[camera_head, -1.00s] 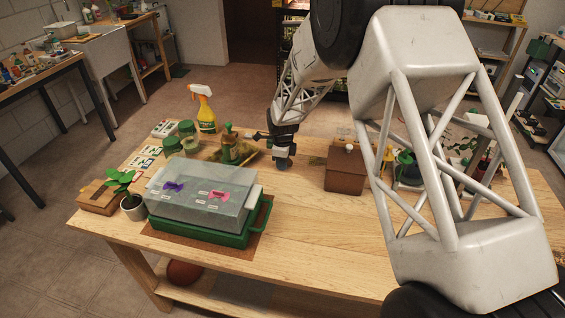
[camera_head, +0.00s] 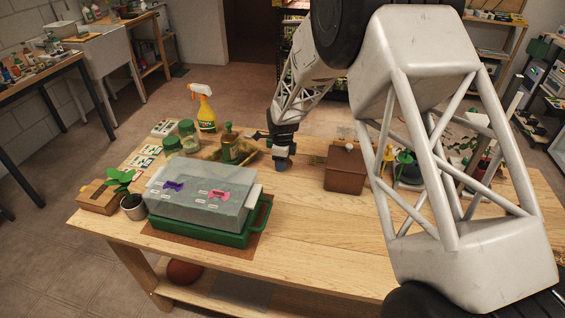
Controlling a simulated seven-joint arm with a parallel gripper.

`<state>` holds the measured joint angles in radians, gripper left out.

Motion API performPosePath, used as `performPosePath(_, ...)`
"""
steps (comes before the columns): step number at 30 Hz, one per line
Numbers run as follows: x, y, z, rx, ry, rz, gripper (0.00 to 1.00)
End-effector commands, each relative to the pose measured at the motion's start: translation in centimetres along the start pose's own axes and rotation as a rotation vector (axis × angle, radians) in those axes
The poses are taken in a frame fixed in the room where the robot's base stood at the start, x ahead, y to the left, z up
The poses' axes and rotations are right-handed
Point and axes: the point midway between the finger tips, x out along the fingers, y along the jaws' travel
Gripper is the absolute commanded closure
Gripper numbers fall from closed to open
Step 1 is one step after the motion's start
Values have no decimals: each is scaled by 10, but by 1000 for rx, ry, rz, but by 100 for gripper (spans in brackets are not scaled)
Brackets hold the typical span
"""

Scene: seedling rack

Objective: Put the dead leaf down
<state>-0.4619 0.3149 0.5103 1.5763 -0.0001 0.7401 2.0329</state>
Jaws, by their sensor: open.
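My gripper (camera_head: 283,163) is low over the wooden table, pointing down, between the brown bottle and the brown wooden box. It is open; its fingertips are small and dark at this distance. I cannot make out the dead leaf in this view. A yellowish-brown flat patch (camera_head: 250,155) lies beside the brown bottle (camera_head: 230,147), just left of my gripper; I cannot tell what it is.
A brown box (camera_head: 345,168) with a white knob stands right of my gripper. A covered green tray (camera_head: 200,205), a potted plant (camera_head: 133,206), green-lidded jars (camera_head: 188,134) and a yellow spray bottle (camera_head: 205,112) stand left. The table's front middle (camera_head: 320,230) is clear.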

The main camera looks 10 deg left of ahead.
Motion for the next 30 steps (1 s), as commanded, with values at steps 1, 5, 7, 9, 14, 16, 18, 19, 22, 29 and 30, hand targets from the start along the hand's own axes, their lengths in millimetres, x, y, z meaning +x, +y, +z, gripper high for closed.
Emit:
performPosePath(1,-3,0,0,0,-1,-1,53)
performPosePath(5,-14,0,0,0,-1,-2,53)
performPosePath(7,-23,0,0,0,-1,-2,53)
performPosePath(9,-32,0,0,0,-1,-2,53)
performPosePath(14,-59,-1,0,0,-1,-3,53)
performPosePath(16,-70,-1,0,0,-1,-3,53)
performPosePath(18,-81,0,0,0,-1,-2,53)
performPosePath(19,-85,0,0,0,-1,-2,53)
performPosePath(22,-98,0,0,0,0,-1,53)
performPosePath(29,-117,0,0,0,0,0,53)
performPosePath(30,-118,0,0,0,0,0,53)
